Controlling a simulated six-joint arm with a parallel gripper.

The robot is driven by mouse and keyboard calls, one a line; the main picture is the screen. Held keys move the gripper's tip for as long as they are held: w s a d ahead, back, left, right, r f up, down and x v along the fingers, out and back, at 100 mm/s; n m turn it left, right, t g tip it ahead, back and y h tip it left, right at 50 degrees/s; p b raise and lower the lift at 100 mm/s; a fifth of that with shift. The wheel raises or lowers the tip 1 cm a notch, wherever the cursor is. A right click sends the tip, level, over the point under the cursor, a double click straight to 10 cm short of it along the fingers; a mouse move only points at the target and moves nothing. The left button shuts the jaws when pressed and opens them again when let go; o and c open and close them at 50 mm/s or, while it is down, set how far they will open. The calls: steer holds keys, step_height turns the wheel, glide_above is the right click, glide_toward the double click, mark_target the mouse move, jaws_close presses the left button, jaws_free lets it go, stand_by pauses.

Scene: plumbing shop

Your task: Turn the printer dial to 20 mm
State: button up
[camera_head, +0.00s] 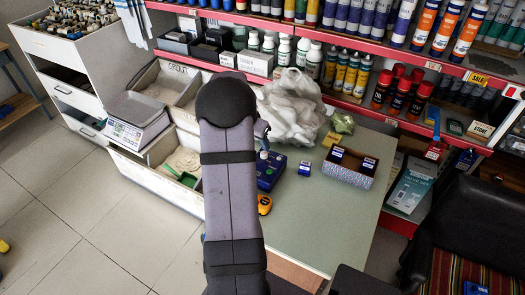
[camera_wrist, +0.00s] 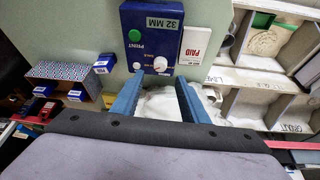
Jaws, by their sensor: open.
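The blue printer (camera_wrist: 150,45) is upside down in the wrist view, with a "32 MM" label (camera_wrist: 162,23), a green button (camera_wrist: 134,35) marked PRINT and a white dial (camera_wrist: 160,64). A smaller white knob (camera_wrist: 137,66) sits beside the dial. My gripper (camera_wrist: 160,77) is open, its two blue fingers pointing at the printer's dial side. The dial appears between the fingertips in the picture; I cannot tell whether they touch it. In the head view the printer (camera_head: 270,170) is partly hidden behind my arm, and the dial is not clear.
A white PAID card (camera_wrist: 195,45) lies beside the printer. White plastic bags (camera_head: 292,105) lie behind it. The green counter (camera_head: 320,225) is clear in front.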

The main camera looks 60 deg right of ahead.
mark_target(264, 153)
steer(key=shift+m, duration=0.4)
steer(key=shift+f, duration=0.1)
steer(key=shift+p+x, duration=1.05)
steer(key=shift+x, duration=2.45)
jaws_close()
